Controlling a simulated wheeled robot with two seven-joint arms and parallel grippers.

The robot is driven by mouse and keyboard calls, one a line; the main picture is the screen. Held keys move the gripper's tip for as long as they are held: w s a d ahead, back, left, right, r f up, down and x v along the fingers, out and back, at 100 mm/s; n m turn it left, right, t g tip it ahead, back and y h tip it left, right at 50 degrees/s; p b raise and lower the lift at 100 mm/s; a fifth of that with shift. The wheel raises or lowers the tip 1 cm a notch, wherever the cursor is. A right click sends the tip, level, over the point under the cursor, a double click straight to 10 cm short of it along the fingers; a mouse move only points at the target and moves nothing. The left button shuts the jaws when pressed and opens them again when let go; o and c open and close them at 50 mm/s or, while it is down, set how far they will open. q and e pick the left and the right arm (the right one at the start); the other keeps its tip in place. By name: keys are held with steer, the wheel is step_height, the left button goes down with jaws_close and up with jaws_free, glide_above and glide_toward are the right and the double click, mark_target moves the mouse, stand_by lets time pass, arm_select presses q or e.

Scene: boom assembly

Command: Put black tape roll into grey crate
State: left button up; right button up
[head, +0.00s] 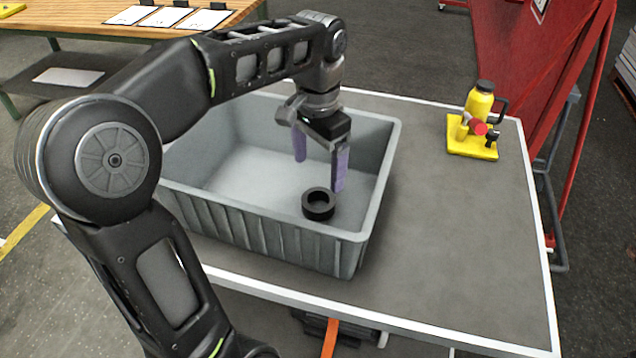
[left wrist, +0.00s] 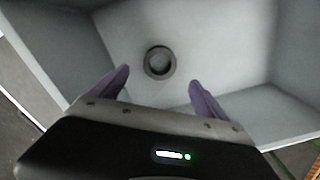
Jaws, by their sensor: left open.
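The black tape roll (head: 318,204) lies flat inside the grey crate (head: 262,232), on its floor toward the front right in the head view. In the left wrist view the roll (left wrist: 159,62) shows as a dark ring on the crate's pale floor (left wrist: 215,45). My left gripper (head: 318,172) is open and empty, with its purple fingers pointing down over the crate. The fingertips are above the roll and apart from it. In the left wrist view the gripper (left wrist: 158,84) shows its fingers spread on either side below the roll. My right gripper is not in view.
The crate stands on a grey table (head: 455,240) with a white edge. A yellow bottle jack (head: 478,125) stands at the table's back right. A red panel (head: 500,50) rises behind. A wooden bench (head: 95,18) is at the back left.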

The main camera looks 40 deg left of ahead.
arm_select(q)
steer(key=shift+r+p, duration=0.3)
steer(key=shift+r, duration=1)
